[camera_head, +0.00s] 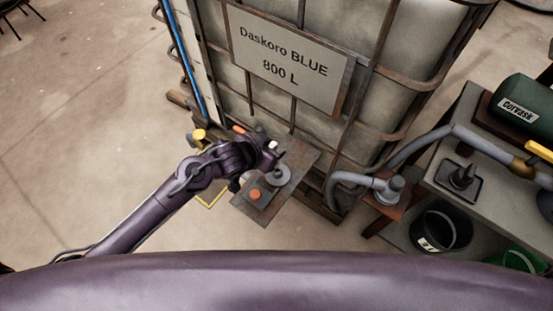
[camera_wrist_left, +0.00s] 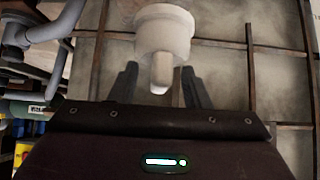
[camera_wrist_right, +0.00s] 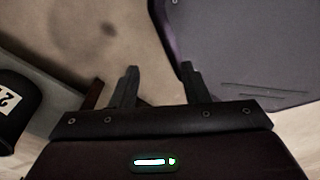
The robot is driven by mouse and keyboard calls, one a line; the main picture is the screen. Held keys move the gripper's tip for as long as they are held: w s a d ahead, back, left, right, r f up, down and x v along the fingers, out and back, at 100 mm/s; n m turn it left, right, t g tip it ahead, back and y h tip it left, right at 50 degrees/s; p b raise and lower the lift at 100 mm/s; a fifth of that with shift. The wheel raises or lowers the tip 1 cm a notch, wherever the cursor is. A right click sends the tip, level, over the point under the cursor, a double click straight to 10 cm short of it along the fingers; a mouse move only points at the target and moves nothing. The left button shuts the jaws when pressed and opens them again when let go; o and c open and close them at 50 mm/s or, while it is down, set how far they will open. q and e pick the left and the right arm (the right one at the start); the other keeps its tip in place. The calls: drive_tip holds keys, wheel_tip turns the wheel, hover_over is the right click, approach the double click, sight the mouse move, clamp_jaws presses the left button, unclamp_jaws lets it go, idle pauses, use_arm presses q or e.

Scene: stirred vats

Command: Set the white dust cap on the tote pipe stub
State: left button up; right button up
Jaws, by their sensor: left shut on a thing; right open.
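The white dust cap (camera_wrist_left: 164,32) shows large in the left wrist view, its wide round body away from me and its knob between the fingers. My left gripper (camera_wrist_left: 159,76) is shut on the cap by this knob. In the head view my left gripper (camera_head: 272,153) is in front of the tote (camera_head: 405,90), above a small brown shelf, with a bit of white at its tip. A grey round fitting (camera_head: 279,175) shows on the shelf; I cannot tell whether it is the pipe stub. My right gripper (camera_wrist_right: 158,70) is open and empty, seen only in the right wrist view.
An orange button (camera_head: 255,194) is on the shelf front. Right of the tote, a grey hose (camera_head: 440,140) runs to a grey coupling (camera_head: 388,190) on a stand. A bench with a green canister (camera_head: 525,105) and a black bucket (camera_head: 441,228) stand further right.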

use_arm(q)
drive_tip(key=shift+s+d+f+m+h+b, duration=0.1)
drive_tip(key=shift+d+f+m+h+b, duration=0.35)
drive_tip(key=shift+d+f, duration=0.7)
drive_tip(key=shift+f+g, duration=0.3)
drive_tip(key=shift+f, duration=0.05)
drive_tip(key=shift+f+b, duration=0.35)
drive_tip(key=shift+b, duration=0.1)
wheel_tip(320, 180, down, 3)
drive_tip(key=b, duration=0.2)
drive_tip(key=shift+a+r+b, duration=0.1)
drive_tip(key=shift+r+b, duration=0.1)
drive_tip(key=shift+b, duration=0.2)
drive_tip(key=shift+f+b, duration=0.3)
drive_tip(key=shift+b, duration=0.05)
drive_tip(key=shift+f+b, duration=0.6)
drive_tip(key=shift+b, duration=0.05)
use_arm(e)
wheel_tip(320, 180, down, 6)
drive_tip(key=w, duration=0.3)
drive_tip(key=shift+a+f, duration=0.15)
drive_tip(key=shift+a, duration=0.15)
use_arm(q)
drive_tip(key=shift+p, duration=0.65)
use_arm(e)
drive_tip(key=shift+r, duration=0.65)
